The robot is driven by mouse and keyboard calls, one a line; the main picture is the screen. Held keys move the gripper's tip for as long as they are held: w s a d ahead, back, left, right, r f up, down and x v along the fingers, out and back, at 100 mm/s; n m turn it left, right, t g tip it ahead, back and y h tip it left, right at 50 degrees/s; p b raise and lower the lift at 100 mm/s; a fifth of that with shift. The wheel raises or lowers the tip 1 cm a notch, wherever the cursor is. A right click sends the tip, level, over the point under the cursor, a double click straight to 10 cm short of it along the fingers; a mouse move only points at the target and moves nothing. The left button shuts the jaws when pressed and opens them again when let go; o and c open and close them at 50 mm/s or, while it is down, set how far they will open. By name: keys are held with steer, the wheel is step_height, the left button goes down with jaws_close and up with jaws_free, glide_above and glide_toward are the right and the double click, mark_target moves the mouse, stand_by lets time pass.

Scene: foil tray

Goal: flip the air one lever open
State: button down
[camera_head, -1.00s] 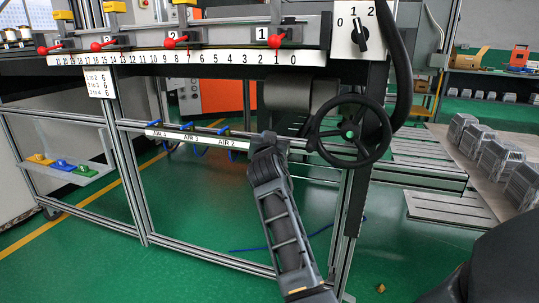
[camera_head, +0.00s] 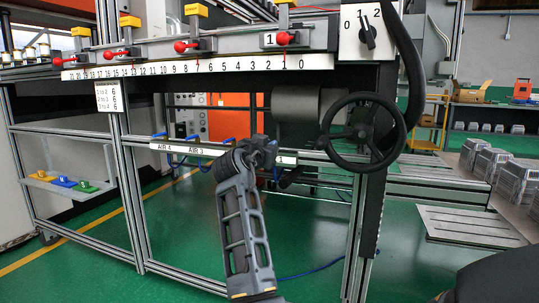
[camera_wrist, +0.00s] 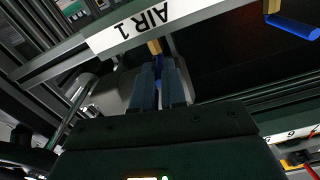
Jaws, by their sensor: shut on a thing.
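The AIR 1 label (camera_wrist: 145,18) shows upside down on the rail in the wrist view. Just below it is a brass fitting (camera_wrist: 154,47) with a blue lever (camera_wrist: 158,64) running down from it between my fingers. My gripper (camera_wrist: 161,86) is shut on this lever; the fingers hide most of it. In the head view my gripper (camera_head: 264,148) is at the rail, left of the black handwheel, and covers the AIR 1 lever. How far the lever is turned cannot be told.
A neighbouring blue lever (camera_wrist: 293,26) is at the upper right of the wrist view. More blue levers (camera_head: 190,137) line the rail above labels in the head view. The handwheel (camera_head: 360,131) is close on the right. The ruler shelf (camera_head: 190,68) runs above my arm.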

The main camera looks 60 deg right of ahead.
stand_by(0.5)
steer(key=c, duration=1.2)
jaws_free()
steer(key=a, duration=0.5)
steer(key=a+p, duration=0.1)
steer(key=a, duration=0.1)
steer(key=shift+s+a, duration=0.25)
steer(key=shift+a, duration=0.15)
steer(key=shift+f, duration=0.1)
